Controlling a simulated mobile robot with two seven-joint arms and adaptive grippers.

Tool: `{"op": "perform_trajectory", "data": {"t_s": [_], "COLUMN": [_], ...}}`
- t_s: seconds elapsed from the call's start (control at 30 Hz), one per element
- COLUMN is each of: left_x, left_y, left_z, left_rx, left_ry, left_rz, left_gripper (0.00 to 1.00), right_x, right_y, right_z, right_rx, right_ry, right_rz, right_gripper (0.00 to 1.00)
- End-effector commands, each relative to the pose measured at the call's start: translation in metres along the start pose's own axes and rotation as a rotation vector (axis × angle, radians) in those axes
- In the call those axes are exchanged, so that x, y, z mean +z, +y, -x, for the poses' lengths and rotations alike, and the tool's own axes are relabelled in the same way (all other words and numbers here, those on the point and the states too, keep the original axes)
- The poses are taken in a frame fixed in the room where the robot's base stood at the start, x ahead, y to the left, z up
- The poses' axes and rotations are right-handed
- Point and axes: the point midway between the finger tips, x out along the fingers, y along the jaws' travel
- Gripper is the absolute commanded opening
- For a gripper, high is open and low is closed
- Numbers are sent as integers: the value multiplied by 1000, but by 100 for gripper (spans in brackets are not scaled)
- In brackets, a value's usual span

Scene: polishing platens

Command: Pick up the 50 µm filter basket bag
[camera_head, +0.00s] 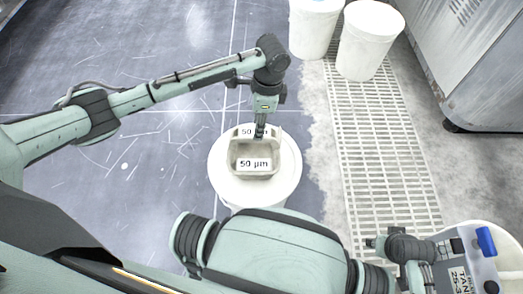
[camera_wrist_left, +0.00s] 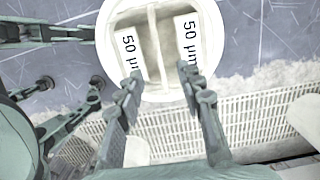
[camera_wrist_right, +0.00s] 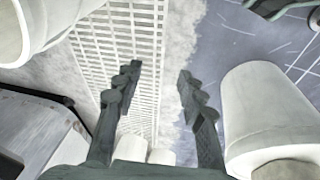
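The 50 µm filter basket bag (camera_head: 254,164) is a pale, open-topped basket with "50 µm" labels on two sides. It sits on a round white bucket (camera_head: 222,181). In the left wrist view the basket (camera_wrist_left: 152,45) shows a middle bar between its two labels. My left gripper (camera_head: 260,132) points down at the basket; its fingers (camera_wrist_left: 160,76) are apart, with the bar lined up between them. I cannot tell whether they touch it. My right gripper (camera_head: 372,243) is off to the right; its fingers (camera_wrist_right: 158,76) are apart and empty.
Two white buckets (camera_head: 370,40) (camera_head: 314,25) stand at the back beside a metal cabinet (camera_head: 455,60). A pale floor grating (camera_head: 385,140) runs along the right. A labelled grey device with a blue part (camera_head: 486,241) is at the lower right by a white rim. Blue-grey floor lies left.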

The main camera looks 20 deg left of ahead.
Motion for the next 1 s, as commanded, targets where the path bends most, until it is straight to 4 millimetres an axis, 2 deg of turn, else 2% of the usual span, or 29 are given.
{"op": "perform_trajectory", "data": {"t_s": [0.27, 0.5, 0.6, 0.83, 1.0], "left_x": [1, 3, 3, 3, 3], "left_y": [0, 0, -1, -1, -1], "left_z": [-32, -67, -74, -75, -75], "left_rx": [1, 0, -2, -2, -2], "left_ry": [-2, -1, 0, 1, 1], "left_rz": [-1, 0, 0, -1, -1], "left_gripper": [37, 37, 37, 37, 17], "right_x": [2, 2, -1, -4, -4], "right_y": [-3, -3, -2, 2, 2], "right_z": [5, 9, 12, 16, 14], "right_rx": [-3, 0, 2, 7, 8], "right_ry": [-1, -5, 1, 5, 3], "right_rz": [0, 1, 1, 0, 1], "right_gripper": [40, 40, 40, 40, 40]}}
